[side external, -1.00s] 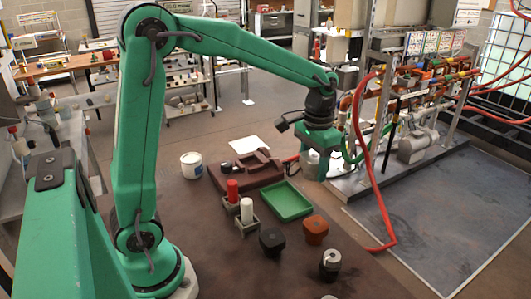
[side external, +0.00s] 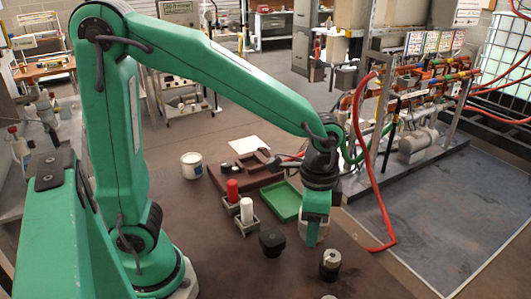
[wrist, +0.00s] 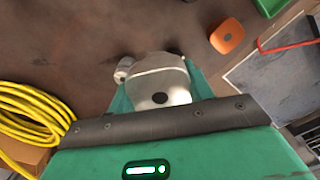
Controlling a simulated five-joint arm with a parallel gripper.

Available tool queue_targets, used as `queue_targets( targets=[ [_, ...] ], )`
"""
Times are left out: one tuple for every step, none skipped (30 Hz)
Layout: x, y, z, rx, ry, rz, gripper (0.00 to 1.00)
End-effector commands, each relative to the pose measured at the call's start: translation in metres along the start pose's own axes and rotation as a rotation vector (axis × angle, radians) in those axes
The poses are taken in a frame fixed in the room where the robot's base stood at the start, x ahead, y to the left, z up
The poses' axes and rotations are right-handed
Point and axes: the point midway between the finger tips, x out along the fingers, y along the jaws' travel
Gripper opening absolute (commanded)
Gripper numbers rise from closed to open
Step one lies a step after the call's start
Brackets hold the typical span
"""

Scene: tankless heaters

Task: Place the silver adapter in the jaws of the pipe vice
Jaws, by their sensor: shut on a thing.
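The silver adapter (wrist: 152,84) is pale and rounded, with a dark hole, and sits between the two green fingers in the wrist view. My gripper (side external: 313,234) is shut on it and points down above the brown table, just beyond a black piece with a silver top (side external: 330,263). A small part of the adapter shows below the fingers in the side view. A dark red fixture with raised blocks (side external: 238,176) stands behind; I cannot tell for sure whether it or the silver-topped piece is the pipe vice.
A green tray (side external: 285,201), a black block (side external: 272,243) and red and white cylinders in holders are near. An orange block (wrist: 227,36) shows in the wrist view, hidden by my gripper from the side. A yellow hose coil (wrist: 35,115) lies left. A red hose (side external: 383,200) hangs right.

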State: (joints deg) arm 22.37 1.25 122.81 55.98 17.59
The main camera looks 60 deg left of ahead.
Motion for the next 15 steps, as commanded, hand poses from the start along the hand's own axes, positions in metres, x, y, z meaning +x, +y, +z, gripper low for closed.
queue_targets(
  targets=[
    [0.002, 0.013, 0.002, 0.058, 0.003, -0.001, 0.13],
    [0.004, 0.020, 0.004, 0.090, 0.003, -0.001, 0.13],
    [0.006, 0.029, 0.007, 0.135, 0.001, 0.000, 0.13],
    [0.007, 0.035, 0.009, 0.168, 0.002, -0.001, 0.13],
    [0.009, 0.041, 0.011, 0.201, 0.003, -0.001, 0.13],
    [0.011, 0.050, 0.014, 0.245, 0.003, -0.001, 0.13],
    [0.013, 0.056, 0.017, 0.278, 0.002, -0.001, 0.13],
    [0.015, 0.062, 0.020, 0.310, 0.002, -0.001, 0.13],
    [0.017, 0.070, 0.024, 0.355, 0.002, -0.001, 0.13],
    [0.019, 0.076, 0.026, 0.388, 0.003, -0.001, 0.13],
    [0.021, 0.081, 0.030, 0.421, 0.002, -0.001, 0.13],
    [0.023, 0.089, 0.034, 0.465, 0.002, -0.001, 0.13],
    [0.025, 0.094, 0.038, 0.498, 0.002, -0.001, 0.13],
    [0.027, 0.099, 0.041, 0.531, 0.002, -0.001, 0.13],
    [0.029, 0.106, 0.046, 0.574, 0.002, -0.001, 0.13]
  ],
)
